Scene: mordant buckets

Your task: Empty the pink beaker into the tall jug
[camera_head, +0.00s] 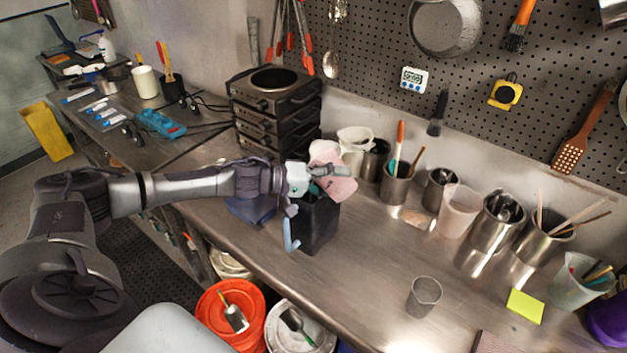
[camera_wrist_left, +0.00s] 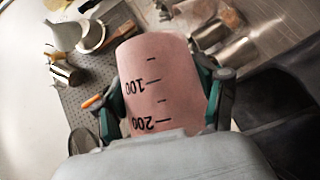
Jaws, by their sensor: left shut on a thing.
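The pink beaker (camera_head: 340,188) is held in my left gripper (camera_head: 318,180), tilted over the tall dark jug (camera_head: 318,228). In the left wrist view the pink beaker (camera_wrist_left: 162,80) fills the space between the two green-padded fingers, and its 100 and 200 marks read upside down. The dark jug stands upright on the bench, with a pale blue handle at its front left. The gripper and beaker hide most of the jug's mouth. I cannot see what is in the beaker or any stream from it. My right gripper is not in view.
A white pitcher (camera_head: 354,139) and steel canisters of utensils stand along the pegboard. A clear pinkish beaker (camera_head: 459,212) and a small grey cup (camera_head: 424,296) stand to the right. A stacked black unit (camera_head: 275,105) is behind. An orange bucket (camera_head: 211,308) sits below the bench edge.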

